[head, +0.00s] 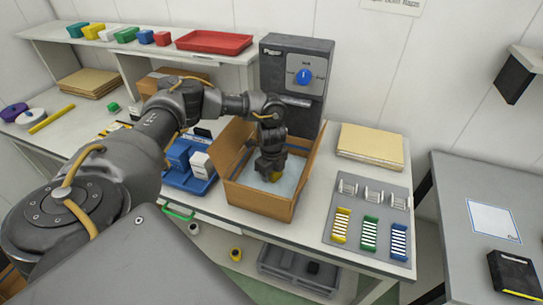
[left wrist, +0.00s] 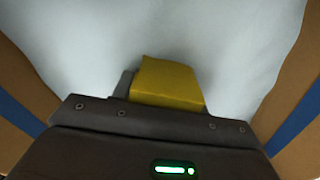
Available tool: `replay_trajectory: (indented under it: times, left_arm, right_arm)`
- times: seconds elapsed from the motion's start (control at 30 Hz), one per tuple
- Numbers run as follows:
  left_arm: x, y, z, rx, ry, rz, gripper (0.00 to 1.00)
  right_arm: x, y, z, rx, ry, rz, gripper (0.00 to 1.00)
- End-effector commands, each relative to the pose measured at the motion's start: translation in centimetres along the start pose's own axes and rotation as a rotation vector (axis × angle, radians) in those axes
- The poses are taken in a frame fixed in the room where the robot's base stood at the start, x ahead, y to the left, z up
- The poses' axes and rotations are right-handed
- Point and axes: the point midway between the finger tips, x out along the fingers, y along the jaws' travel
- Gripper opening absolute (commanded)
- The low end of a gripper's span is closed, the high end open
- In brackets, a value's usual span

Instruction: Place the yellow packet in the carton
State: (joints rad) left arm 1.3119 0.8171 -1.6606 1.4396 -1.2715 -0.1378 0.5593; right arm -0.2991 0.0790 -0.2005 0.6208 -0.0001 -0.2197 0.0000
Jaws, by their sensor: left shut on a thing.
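The carton (head: 263,200) is an open brown box on the table, with a pale blue-white lining inside. My left gripper (head: 272,178) reaches down into it and is shut on the yellow packet (head: 276,177). In the left wrist view the yellow packet (left wrist: 166,83) sticks out past the gripper's edge, over the pale lining (left wrist: 225,45), with the carton's brown walls (left wrist: 22,85) on both sides. I cannot tell whether the packet touches the lining. Most of the packet is hidden by the gripper in the head view. My right gripper is not in view.
A blue tray (head: 190,182) with blue and white boxes stands left of the carton. A grey panel with yellow, green and blue racks (head: 371,231) lies to the right. A dark machine with a blue knob (head: 304,77) stands behind. Stacked brown folders (head: 370,143) lie at the back right.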

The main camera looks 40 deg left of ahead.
Motion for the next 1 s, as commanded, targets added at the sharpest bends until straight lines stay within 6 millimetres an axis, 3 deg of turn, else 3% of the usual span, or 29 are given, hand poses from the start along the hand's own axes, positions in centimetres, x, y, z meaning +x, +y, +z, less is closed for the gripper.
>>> replay_trajectory:
  times: [0.2,0.23,0.37,0.77,1.0]
  left_arm:
    - [0.4,0.0,0.0,0.0,0.0,0.0,0.2]
    - [0.3,0.0,0.0,0.0,0.0,0.0,0.47]
    - [0.3,0.0,0.0,0.0,0.0,0.0,0.64]
    - [-0.4,-0.1,0.0,0.0,0.0,-0.002,0.65]
    - [-4.8,-0.1,0.0,0.001,0.001,-0.006,0.65]
  right_arm:
    - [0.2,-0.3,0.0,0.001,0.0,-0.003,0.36]
    - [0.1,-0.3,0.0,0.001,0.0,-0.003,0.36]
    - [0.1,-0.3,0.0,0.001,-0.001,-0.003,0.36]
    - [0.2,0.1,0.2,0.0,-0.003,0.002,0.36]
    - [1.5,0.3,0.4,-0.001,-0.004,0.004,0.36]
